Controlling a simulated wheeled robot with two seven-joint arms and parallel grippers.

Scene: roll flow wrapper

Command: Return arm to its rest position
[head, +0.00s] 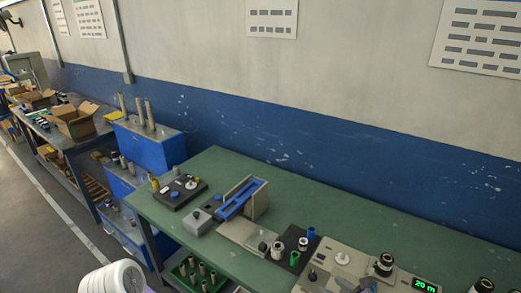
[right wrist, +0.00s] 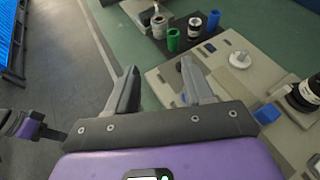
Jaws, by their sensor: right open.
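My right gripper (right wrist: 160,72) shows in the right wrist view with its two fingers spread apart and nothing between them. It is above the floor and the front edge of the green table (right wrist: 235,20), close to the pale machine plate (right wrist: 225,75). My left gripper cannot be made out in either view. A white rounded part of my own body shows at the bottom left of the head view.
The green table (head: 170,213) carries a blue-channelled holder (head: 242,198), a dark tray (head: 180,193), a green cylinder (head: 294,258) and a machine with a green display (head: 425,285). Blue cabinets (head: 150,145) stand beyond. Grey floor (head: 45,240) is open at left.

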